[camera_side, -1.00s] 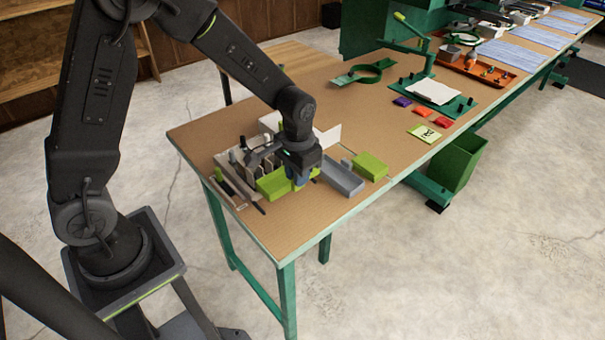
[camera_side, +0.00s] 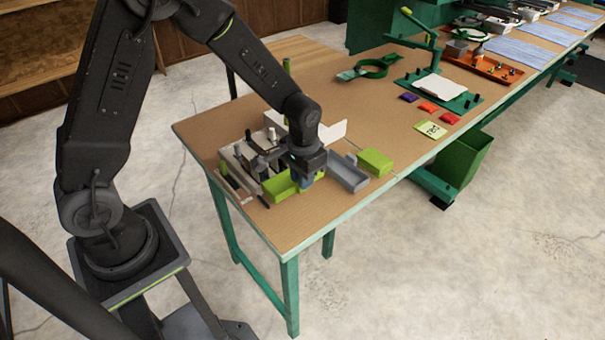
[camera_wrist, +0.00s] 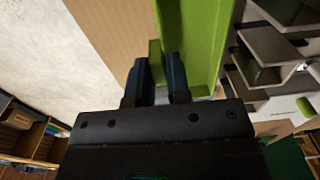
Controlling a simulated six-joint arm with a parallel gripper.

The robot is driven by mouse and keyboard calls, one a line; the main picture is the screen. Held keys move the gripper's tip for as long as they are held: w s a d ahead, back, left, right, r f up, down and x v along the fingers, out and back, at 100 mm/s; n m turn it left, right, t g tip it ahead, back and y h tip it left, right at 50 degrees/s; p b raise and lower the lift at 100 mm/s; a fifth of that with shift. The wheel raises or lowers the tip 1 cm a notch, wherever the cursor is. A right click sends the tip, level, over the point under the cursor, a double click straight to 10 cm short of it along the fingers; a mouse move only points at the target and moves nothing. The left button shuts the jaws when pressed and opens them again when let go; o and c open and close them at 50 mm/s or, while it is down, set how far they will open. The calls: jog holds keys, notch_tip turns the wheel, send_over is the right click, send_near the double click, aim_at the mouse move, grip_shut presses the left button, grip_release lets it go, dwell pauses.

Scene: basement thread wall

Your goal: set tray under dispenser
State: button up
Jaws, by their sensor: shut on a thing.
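The lime-green tray (camera_side: 281,187) is near the left end of the table, in front of a pale slotted dispenser (camera_side: 240,160). My gripper (camera_side: 306,184) is at the tray's right end, pointing down. In the wrist view my gripper (camera_wrist: 157,66) has its two dark fingers on either side of a small green tab on the tray (camera_wrist: 202,45), shut on it. The dispenser's pale slotted plates (camera_wrist: 280,60) lie just right of the tray there. I cannot tell whether the tray touches the table, and the wrist hides part of the dispenser.
A grey tray (camera_side: 347,173) and a lime-green block (camera_side: 376,161) stand right of my gripper, near the table's front edge. Thin bars (camera_side: 232,188) lie left of the tray. A green clamp fixture (camera_side: 435,92) stands farther back. The middle of the table (camera_side: 335,105) is clear.

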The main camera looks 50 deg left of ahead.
jog(key=shift+f, duration=1.4)
jog(key=o, duration=0.8)
jog(key=shift+o, duration=0.2)
jog(key=shift+r, duration=0.1)
jog(key=shift+r, duration=3.4)
jog(key=shift+r, duration=0.1)
